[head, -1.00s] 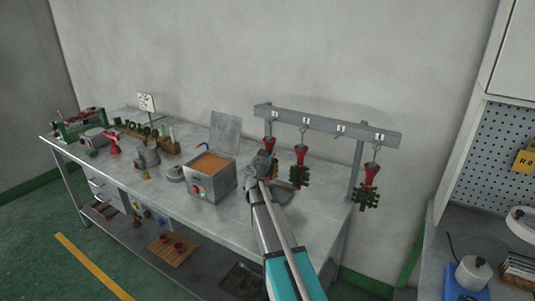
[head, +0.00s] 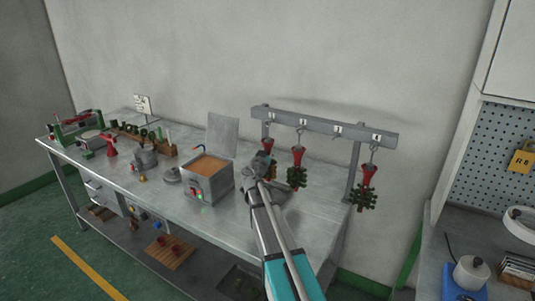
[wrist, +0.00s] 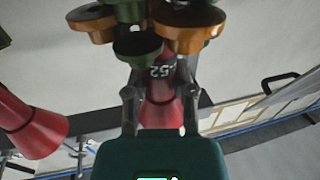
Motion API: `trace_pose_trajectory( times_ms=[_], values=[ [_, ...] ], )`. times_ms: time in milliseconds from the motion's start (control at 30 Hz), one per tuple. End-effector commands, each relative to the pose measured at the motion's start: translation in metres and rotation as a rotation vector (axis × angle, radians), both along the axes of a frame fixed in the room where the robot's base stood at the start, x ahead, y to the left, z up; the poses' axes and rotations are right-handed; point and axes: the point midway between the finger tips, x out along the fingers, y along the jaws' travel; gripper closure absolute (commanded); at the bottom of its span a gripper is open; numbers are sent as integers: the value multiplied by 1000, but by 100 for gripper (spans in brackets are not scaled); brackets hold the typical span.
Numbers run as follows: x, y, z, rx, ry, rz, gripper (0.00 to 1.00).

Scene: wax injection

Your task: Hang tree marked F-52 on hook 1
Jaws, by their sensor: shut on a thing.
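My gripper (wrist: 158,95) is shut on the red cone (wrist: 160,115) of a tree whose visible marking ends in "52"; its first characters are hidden. Green cups (wrist: 138,45) and orange cups (wrist: 187,28) of this tree show at the top of the wrist view. In the head view my gripper (head: 264,163) is at the leftmost hook position of the grey rail (head: 320,124), with a red cone (head: 268,146) just above it. I cannot tell whether the held tree's loop is on that hook. The hook numbers are too small to read.
Two trees with red cones and green parts hang to the right, one on the second hook (head: 298,158) and one on the rightmost hook (head: 368,174). The third hook position is empty. A wax pot (head: 208,179) with an open lid stands left of my arm on the metal table (head: 315,215).

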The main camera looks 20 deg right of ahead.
Motion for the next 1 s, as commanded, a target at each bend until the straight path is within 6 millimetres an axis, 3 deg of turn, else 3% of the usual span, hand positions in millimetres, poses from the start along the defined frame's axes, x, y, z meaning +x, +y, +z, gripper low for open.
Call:
trace_pose_trajectory(
  times_ms=[33, 67, 267, 767, 1000],
  values=[
    [0, 0, 0, 0, 0, 0, 100],
    [0, 0, 0, 0, 0, 0, 65],
    [0, 0, 0, 0, 0, 0, 28],
    [-3, 2, 0, 0, 0, 0, 27],
    [-18, 15, 0, 1, 1, 0, 27]
  ],
)
